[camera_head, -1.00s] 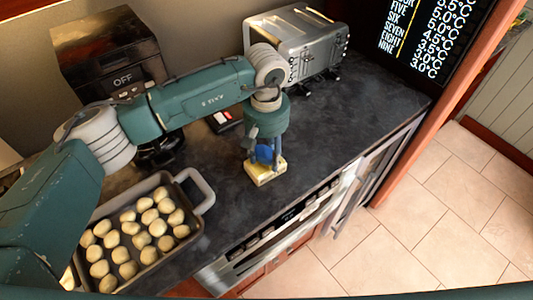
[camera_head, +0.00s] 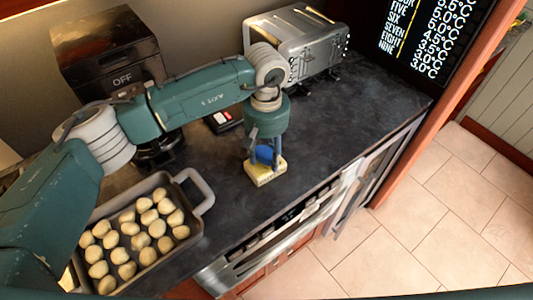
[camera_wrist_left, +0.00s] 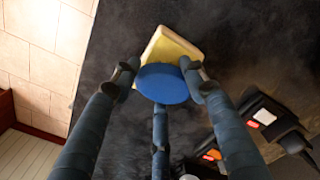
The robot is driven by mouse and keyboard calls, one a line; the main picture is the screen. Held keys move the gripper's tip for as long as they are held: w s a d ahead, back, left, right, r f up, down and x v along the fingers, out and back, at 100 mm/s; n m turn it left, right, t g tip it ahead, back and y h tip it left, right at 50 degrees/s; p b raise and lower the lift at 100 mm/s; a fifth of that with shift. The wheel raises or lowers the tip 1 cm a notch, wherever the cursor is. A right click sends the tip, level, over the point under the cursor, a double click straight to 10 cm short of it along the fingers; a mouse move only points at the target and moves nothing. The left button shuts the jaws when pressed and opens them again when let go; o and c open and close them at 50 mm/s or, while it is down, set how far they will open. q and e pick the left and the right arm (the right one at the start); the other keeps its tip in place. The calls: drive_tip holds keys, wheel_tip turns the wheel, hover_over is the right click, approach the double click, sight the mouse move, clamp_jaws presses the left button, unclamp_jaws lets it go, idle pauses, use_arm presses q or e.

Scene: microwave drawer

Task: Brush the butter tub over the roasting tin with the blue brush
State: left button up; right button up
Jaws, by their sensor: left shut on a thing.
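The roasting tin (camera_head: 193,232) stands at the lower left of the head view, filled with rows of round pale pieces. The yellow butter tub (camera_head: 266,176) sits on the dark counter to the right of the tin. It also shows in the left wrist view (camera_wrist_left: 176,46), partly hidden behind the blue brush. My left gripper (camera_head: 264,158) points down over the tub and is shut on the blue brush (camera_wrist_left: 162,84), whose round blue top sits between the fingers. The brush's lower end is hidden. I cannot tell whether it touches the butter. My right gripper is not in view.
A dark box marked OFF (camera_head: 110,60) and a silver toaster-like appliance (camera_head: 300,45) stand at the back. Small devices with red and white faces (camera_head: 222,117) lie behind my arm. The counter (camera_head: 340,130) is clear to the right; its front edge is close to the tub.

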sight(266, 154)
use_arm(q)
drive_tip(key=shift+s+f, duration=0.1)
drive_tip(key=shift+r+p, duration=0.75)
drive_tip(key=shift+r, duration=2.85)
drive_tip(key=shift+m, duration=0.6)
drive_tip(key=s+a+b, duration=0.2)
drive_tip(key=s+a, duration=0.3)
drive_tip(key=a, duration=0.1)
drive_tip(key=s+a+f+b, duration=0.1)
drive_tip(key=s+a+b, duration=0.1)
drive_tip(key=s+a, duration=0.3)
drive_tip(key=s+a+f+b, duration=0.1)
drive_tip(key=s+a+b, duration=0.1)
drive_tip(key=s+a, duration=0.3)
drive_tip(key=shift+s+a+f, duration=0.1)
drive_tip(key=shift+a+f, duration=0.05)
drive_tip(key=shift+a, duration=1.5)
drive_tip(key=shift+o, duration=1.2)
drive_tip(key=c, duration=0.5)
